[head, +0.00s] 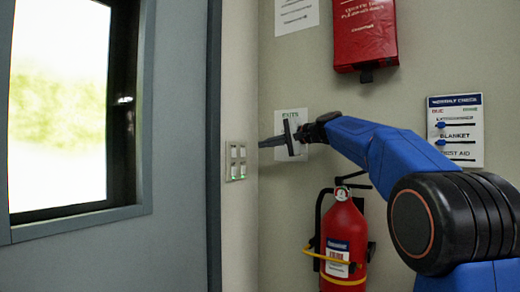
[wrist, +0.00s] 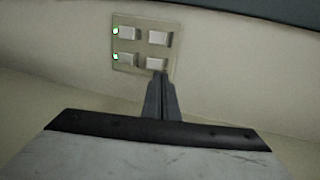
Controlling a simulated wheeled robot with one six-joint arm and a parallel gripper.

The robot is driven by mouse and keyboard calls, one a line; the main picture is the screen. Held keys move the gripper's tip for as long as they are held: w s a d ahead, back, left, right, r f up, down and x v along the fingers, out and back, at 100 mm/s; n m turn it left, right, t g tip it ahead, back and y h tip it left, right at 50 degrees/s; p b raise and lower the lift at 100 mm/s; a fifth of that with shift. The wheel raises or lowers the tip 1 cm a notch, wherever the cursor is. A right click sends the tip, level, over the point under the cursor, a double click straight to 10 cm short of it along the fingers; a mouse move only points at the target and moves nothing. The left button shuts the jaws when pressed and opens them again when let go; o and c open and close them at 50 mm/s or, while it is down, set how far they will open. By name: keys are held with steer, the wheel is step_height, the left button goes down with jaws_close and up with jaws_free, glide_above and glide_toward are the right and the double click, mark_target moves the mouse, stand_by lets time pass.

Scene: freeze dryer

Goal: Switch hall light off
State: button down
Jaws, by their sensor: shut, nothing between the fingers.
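The switch panel (head: 236,161) is a small beige plate on the narrow wall beside the door, with rocker switches in two rows of two. Which rocker is the hall light cannot be read. My gripper (head: 261,143) is shut and empty, pointing left at the panel, with a small gap showing in the head view. In the wrist view the fingertips (wrist: 160,76) lie just at the lower edge of one rocker (wrist: 157,63); contact cannot be told.
A grey door with a window (head: 60,110) stands at the left. A red fire extinguisher (head: 343,245) hangs below my arm. A red box (head: 364,33) and a checklist board (head: 455,131) are on the back wall. A paper sign (head: 291,118) is behind my gripper.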

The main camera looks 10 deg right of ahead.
steer(key=s+d+r, duration=0.2)
steer(key=s+d, duration=0.2)
steer(key=shift+s+r, duration=0.2)
steer(key=shift+r, duration=0.2)
steer(key=f+v, duration=0.1)
steer(key=v, duration=0.7)
steer(key=shift+s+d+f, duration=0.25)
steer(key=shift+s+d, duration=0.05)
steer(key=shift+s, duration=0.2)
stand_by(0.5)
steer(key=s+a+f+n+g+h, duration=0.25)
steer(key=s+a+f, duration=0.25)
steer(key=s+f, duration=0.65)
steer(key=s+a+f+n+g+h, duration=0.1)
steer(key=s+a+f+g+h, duration=0.2)
steer(key=s+f, duration=0.85)
steer(key=s+f+n+h, duration=0.1)
steer(key=s+f+n, duration=0.1)
steer(key=s+f, duration=0.4)
steer(key=s+d+f+n+g+h, duration=0.1)
steer(key=s+f, duration=0.5)
steer(key=f, duration=0.8)
steer(key=s+d+f+n+h, duration=0.1)
steer(key=s+f+n+h, duration=0.2)
steer(key=s+f, duration=0.3)
step_height(320, 180, down, 4)
steer(key=shift+s+d+f, duration=0.1)
steer(key=shift+s+d, duration=0.15)
steer(key=shift+s, duration=0.05)
